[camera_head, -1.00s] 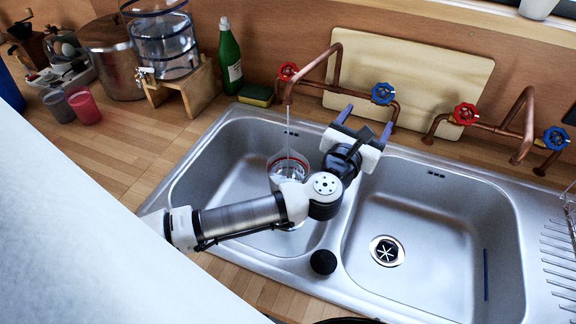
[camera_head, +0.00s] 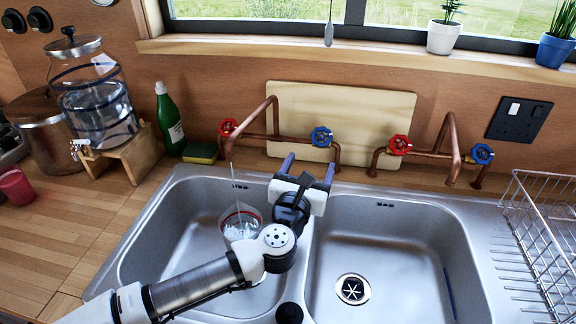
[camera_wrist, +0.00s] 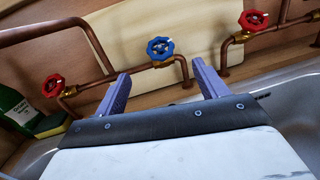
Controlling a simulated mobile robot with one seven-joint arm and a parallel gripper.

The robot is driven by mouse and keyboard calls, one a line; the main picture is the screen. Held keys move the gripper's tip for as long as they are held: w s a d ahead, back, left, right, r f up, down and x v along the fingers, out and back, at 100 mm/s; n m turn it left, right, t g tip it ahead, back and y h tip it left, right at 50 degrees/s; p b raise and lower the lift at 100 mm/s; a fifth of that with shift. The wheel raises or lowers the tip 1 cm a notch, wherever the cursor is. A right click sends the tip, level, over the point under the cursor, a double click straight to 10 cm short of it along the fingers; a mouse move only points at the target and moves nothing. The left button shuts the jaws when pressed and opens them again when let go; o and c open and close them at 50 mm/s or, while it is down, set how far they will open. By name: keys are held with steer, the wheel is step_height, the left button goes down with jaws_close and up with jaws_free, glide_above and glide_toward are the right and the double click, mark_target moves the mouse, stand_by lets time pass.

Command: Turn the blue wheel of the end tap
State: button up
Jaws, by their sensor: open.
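Two copper taps stand behind the sink, each with a red and a blue wheel. The left tap's blue wheel (camera_head: 321,137) is just beyond my gripper (camera_head: 308,168). The right tap's blue wheel (camera_head: 481,154) is at the far right end, well away from my gripper. My gripper is open and empty, its two purple fingers pointing at the left tap. In the wrist view the left blue wheel (camera_wrist: 160,48) shows beyond the gap between the fingers, apart from them. A thin water stream falls from the left tap's spout into a glass (camera_head: 241,228) in the left basin.
Red wheels (camera_head: 229,127) (camera_head: 400,145) sit to the left of each blue one. A cutting board (camera_head: 340,108) leans behind the left tap. A green bottle (camera_head: 168,118) and sponge (camera_head: 201,152) stand left; a wire rack (camera_head: 535,220) stands right. The right basin (camera_head: 390,245) is empty.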

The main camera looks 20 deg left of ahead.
mark_target(321, 139)
steer(key=w+n, duration=0.4)
steer(key=n, duration=0.7)
steer(key=w+n, duration=0.4)
steer(key=n, duration=0.8)
steer(key=w+n, duration=0.4)
steer(key=n, duration=0.8)
steer(key=shift+w+a+r+g+b, duration=0.1)
steer(key=shift+w+a+g+b, duration=0.05)
steer(key=shift+a+g+b, duration=0.2)
steer(key=c, duration=1)
steer(key=shift+o, duration=0.2)
